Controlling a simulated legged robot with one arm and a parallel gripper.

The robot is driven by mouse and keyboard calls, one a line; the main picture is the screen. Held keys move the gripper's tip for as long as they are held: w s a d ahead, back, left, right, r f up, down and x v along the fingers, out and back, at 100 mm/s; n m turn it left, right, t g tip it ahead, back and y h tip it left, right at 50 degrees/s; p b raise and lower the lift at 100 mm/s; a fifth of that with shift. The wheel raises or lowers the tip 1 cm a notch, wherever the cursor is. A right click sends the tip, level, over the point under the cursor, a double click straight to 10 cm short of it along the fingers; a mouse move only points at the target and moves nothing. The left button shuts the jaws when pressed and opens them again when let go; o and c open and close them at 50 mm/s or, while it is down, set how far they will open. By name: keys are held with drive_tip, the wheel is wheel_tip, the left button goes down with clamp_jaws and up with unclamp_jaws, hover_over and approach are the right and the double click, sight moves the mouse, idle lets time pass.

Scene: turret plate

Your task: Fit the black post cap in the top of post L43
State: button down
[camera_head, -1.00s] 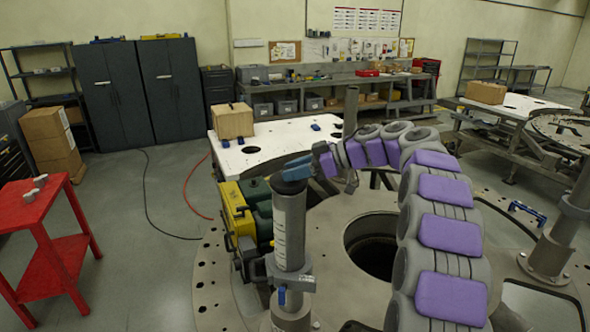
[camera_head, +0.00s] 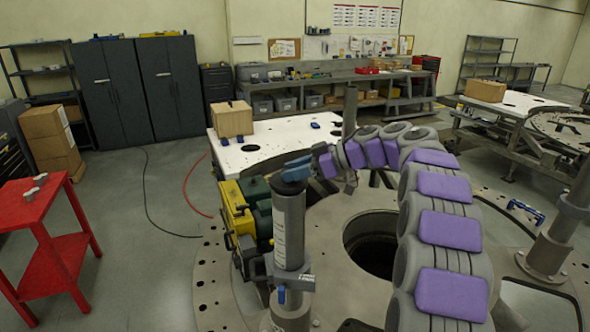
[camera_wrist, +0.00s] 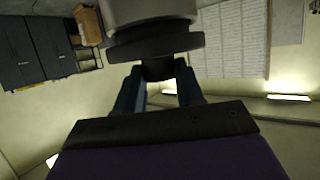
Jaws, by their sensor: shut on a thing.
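The post (camera_head: 290,232) stands upright at the front centre of the head view, with a label strip down its side and a clamp lower down. I cannot read its number. In the wrist view, my blue fingers (camera_wrist: 160,88) are shut on the narrow stem of the black post cap (camera_wrist: 155,45). The cap's wide black disc lies against or very near the end of the grey post (camera_wrist: 150,12). I cannot tell whether it is seated in the post.
Yellow and green cases (camera_head: 240,215) stand close behind the post. A large round opening (camera_head: 372,240) lies to its right in the plate. Another post (camera_head: 567,225) stands at the far right. A red stand (camera_head: 35,212) is at the left, with free floor between.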

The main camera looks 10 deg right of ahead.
drive_tip(key=shift+f, duration=0.55)
drive_tip(key=c, duration=1)
unclamp_jaws()
drive_tip(key=p+v, duration=0.6)
drive_tip(key=v, duration=0.5)
